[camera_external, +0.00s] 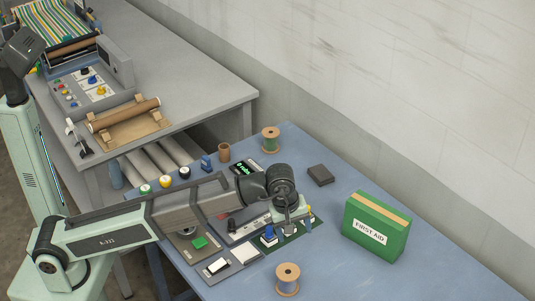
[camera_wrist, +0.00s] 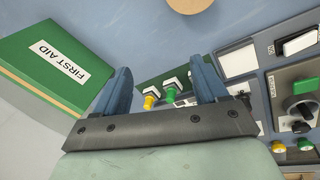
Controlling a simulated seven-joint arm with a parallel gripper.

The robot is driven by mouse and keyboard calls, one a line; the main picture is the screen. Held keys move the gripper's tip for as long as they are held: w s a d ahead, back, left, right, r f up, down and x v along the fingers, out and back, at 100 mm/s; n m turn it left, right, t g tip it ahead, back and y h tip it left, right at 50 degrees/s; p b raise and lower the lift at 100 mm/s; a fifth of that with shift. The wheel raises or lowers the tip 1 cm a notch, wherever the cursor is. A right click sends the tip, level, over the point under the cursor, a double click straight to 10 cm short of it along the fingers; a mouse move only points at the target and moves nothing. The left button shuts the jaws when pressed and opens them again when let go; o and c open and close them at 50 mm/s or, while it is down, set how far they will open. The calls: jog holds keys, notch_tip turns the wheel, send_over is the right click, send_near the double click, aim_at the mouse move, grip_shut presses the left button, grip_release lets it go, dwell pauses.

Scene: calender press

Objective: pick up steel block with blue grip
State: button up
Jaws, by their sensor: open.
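A small pale block with blue above it (camera_external: 268,240) stands on the dark green board (camera_external: 292,243), below my gripper in the external view; I cannot fully separate its blue grip from my blue finger. In the wrist view, two similar pale blocks show between the fingers, one with a green grip (camera_wrist: 171,93) and one with a yellow grip (camera_wrist: 150,99). No blue grip is clear there; the right finger hides part of the board. My gripper (camera_external: 290,226) is open over the board, its blue fingers apart and empty in the wrist view (camera_wrist: 165,82).
A green first aid box (camera_external: 374,228) stands right of the board. Thread spools (camera_external: 287,279) (camera_external: 270,139), a dark grey block (camera_external: 320,175) and a blue object (camera_external: 206,163) are on the blue table. The front right table is clear.

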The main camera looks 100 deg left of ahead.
aim_at(269, 227)
jog(key=s+a+n+g+h, duration=0.1)
jog(key=s+a+n+g, duration=0.1)
jog(key=s+a+n, duration=0.5)
jog(key=f, duration=0.2)
jog(key=s+a+f+m, duration=0.1)
jog(key=f, duration=0.2)
jog(key=a+f+m, duration=0.1)
jog(key=f, duration=0.1)
jog(key=shift+s+a+f, duration=0.25)
jog(key=shift+s+f, duration=0.1)
jog(key=shift+s, duration=0.05)
jog(key=shift+w+a+f, duration=0.1)
jog(key=shift+w+f, duration=0.05)
jog(key=shift+f, duration=0.8)
jog(key=shift+w+a+f, duration=0.1)
jog(key=shift+f, duration=0.9)
jog(key=shift+w+a+f, duration=0.1)
jog(key=shift+w+f, duration=0.05)
jog(key=shift+f, duration=0.8)
jog(key=shift+c, duration=0.4)
jog(key=c, duration=1.1)
jog(key=shift+r, duration=0.15)
